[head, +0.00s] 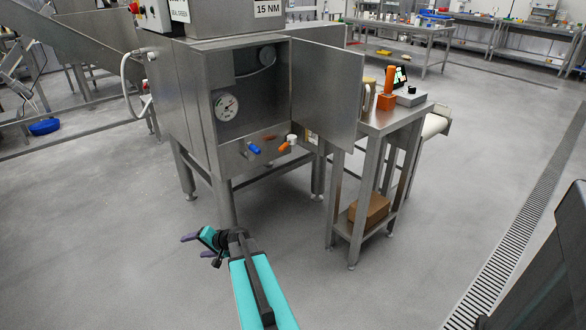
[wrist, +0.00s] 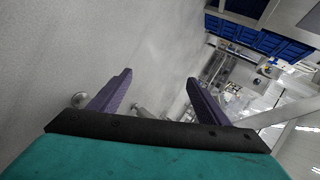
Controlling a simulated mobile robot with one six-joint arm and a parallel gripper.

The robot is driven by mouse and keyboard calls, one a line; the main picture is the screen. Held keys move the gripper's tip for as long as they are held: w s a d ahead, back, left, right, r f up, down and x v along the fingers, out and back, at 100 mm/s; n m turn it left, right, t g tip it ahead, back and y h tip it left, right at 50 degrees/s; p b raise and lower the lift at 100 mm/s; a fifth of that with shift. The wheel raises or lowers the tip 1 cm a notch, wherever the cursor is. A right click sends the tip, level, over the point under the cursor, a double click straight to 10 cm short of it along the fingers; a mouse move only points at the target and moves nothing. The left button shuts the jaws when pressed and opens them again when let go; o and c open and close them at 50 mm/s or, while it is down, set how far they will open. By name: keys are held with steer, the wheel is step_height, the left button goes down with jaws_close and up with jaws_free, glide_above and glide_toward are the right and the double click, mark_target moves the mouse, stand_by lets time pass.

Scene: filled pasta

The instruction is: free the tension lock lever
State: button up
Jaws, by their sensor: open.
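A steel machine (head: 180,100) stands ahead with its door (head: 328,95) swung open to the right. On its lower front ledge are a blue handle (head: 254,148) and an orange lever (head: 284,147) beside a white knob (head: 291,139). I cannot tell by label which is the tension lock lever. A round dial gauge (head: 226,107) sits inside the opening. My gripper (head: 203,249) is low in front of the machine, left of my teal arm and well apart from the levers. In the wrist view its purple fingers (wrist: 160,76) are spread, with nothing between them.
A steel side table (head: 392,120) stands right of the open door, carrying an orange upright device (head: 388,88); a cardboard box (head: 369,210) lies on its lower shelf. A sign reads 15 NM (head: 267,8).

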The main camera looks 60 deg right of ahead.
steer(key=d+r+m+t+h+b, duration=0.2)
steer(key=d+r, duration=0.2)
steer(key=d, duration=0.6)
steer(key=m+t+h+b, duration=0.1)
steer(key=m+h+b, duration=0.5)
steer(key=m+h, duration=0.45)
glide_toward(284, 147)
steer(key=f, duration=0.1)
steer(key=shift+s+a+n+h, duration=0.15)
steer(key=shift+s+n+h, duration=0.2)
steer(key=shift+w+p, duration=0.2)
steer(key=shift+p, duration=0.15)
steer(key=shift+p+x, duration=1.45)
steer(key=shift+x, duration=2)
steer(key=shift+b+x, duration=1.05)
steer(key=shift+x, duration=1.35)
steer(key=shift+f, duration=0.1)
